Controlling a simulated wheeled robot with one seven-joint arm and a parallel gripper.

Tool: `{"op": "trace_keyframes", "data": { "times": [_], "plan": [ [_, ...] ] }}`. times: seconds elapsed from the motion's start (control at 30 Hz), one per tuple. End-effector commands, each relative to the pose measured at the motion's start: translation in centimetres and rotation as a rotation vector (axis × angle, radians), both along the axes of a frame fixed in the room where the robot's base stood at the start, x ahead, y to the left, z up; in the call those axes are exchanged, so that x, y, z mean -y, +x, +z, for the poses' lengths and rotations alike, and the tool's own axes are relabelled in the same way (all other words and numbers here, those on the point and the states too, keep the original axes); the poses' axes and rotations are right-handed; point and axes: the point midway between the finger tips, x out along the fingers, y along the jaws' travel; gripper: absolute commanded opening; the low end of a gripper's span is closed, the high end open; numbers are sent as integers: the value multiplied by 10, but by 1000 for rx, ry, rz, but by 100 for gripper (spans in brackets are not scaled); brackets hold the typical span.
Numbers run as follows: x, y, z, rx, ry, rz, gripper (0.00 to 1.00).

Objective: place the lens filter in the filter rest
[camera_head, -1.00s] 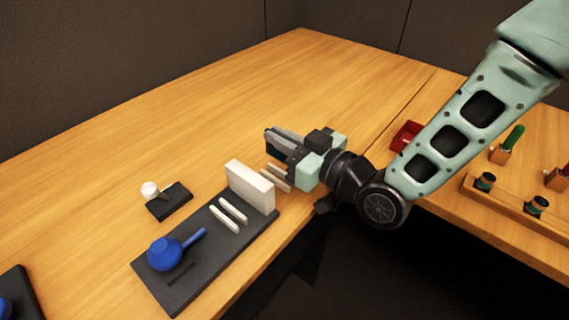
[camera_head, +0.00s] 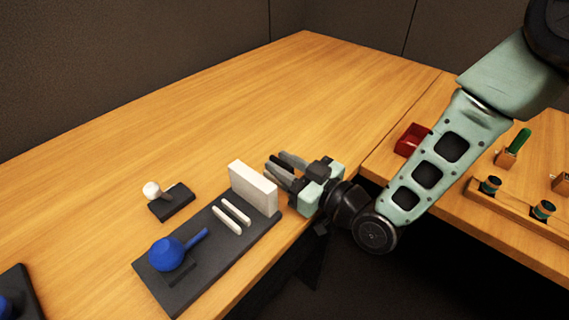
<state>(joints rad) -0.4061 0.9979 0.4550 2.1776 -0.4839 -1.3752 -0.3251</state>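My gripper (camera_head: 279,164) is low over the table's front edge, just right of the white upright block. Its fingers point left; their gap and anything between them are too small to make out. A blue round piece with a straight handle (camera_head: 167,253) lies on a dark base plate (camera_head: 213,269). Two thin white bars (camera_head: 231,215) lie side by side on this plate, in front of the white block (camera_head: 254,188). I cannot tell which piece is the lens filter or which is the filter rest.
A small black stand with a white knob (camera_head: 172,202) is behind the plate. Another dark plate (camera_head: 22,285) is at the left edge. A red bin (camera_head: 411,139), a green-handled piece (camera_head: 519,140) and a wooden rack (camera_head: 508,209) are on the right. The table's back is clear.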

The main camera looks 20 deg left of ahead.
Motion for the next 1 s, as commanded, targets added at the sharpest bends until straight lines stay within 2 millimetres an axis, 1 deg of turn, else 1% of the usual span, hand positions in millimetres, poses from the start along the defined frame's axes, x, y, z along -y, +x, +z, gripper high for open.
{"op": "trace_keyframes", "data": {
  "times": [0.27,0.37,0.4,0.47,0.57,0.8,1.0],
  "plan": [
    [0,0,1,0,0,0,29],
    [0,0,5,0,0,0,29],
    [2,-1,4,0,-1,0,29],
    [11,-4,2,0,-1,-1,29],
    [28,-11,2,-3,-2,-1,29],
    [76,-31,1,-3,-2,-2,29],
    [102,-42,2,0,-1,-2,29]
  ]
}}
